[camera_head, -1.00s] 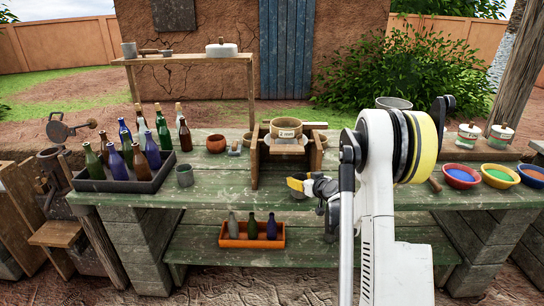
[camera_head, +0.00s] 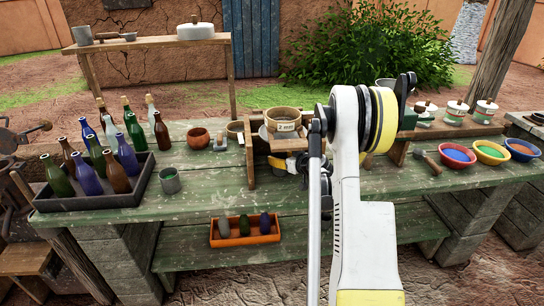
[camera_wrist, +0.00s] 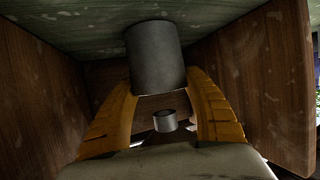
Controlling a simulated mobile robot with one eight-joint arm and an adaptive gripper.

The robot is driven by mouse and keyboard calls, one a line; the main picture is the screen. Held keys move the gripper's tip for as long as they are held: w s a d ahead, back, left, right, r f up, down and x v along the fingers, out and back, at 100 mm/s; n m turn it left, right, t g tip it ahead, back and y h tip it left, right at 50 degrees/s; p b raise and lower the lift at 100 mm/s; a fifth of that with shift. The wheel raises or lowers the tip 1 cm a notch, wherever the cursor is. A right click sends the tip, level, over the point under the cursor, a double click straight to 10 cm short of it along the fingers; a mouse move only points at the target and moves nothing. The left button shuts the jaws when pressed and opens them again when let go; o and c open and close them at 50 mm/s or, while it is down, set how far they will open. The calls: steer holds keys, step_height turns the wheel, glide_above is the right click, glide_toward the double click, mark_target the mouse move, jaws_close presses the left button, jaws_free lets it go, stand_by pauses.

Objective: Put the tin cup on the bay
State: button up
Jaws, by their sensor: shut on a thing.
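The grey tin cup (camera_wrist: 154,52) is between the orange fingers of my gripper (camera_wrist: 160,82) in the wrist view, and the gripper is shut on it. The cup's end is close to the green surface at the top of this view; I cannot tell whether they touch. Brown wooden walls stand on both sides, so the cup is inside the wooden bay (camera_head: 250,160). In the head view a yellow part of my gripper (camera_head: 283,163) shows in the bay, under a round pan with a label (camera_head: 285,122).
Another grey cup (camera_head: 170,180) stands on the green bench beside the black bottle tray (camera_head: 95,200). A brown bowl (camera_head: 199,138) is left of the bay. Colored bowls (camera_head: 457,155) stand at the right. A small grey cylinder (camera_wrist: 165,121) shows between the fingers.

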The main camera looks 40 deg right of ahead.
steer(key=shift+s+a+r, duration=0.1)
steer(key=shift+s+a, duration=0.05)
steer(key=shift+s+r, duration=0.1)
steer(key=shift+s, duration=0.05)
steer(key=shift+f, duration=0.25)
steer(key=o, duration=1.1)
steer(key=shift+o, duration=0.2)
steer(key=shift+r, duration=0.3)
steer(key=p+v, duration=0.3)
steer(key=v, duration=0.9)
steer(key=shift+f, duration=0.15)
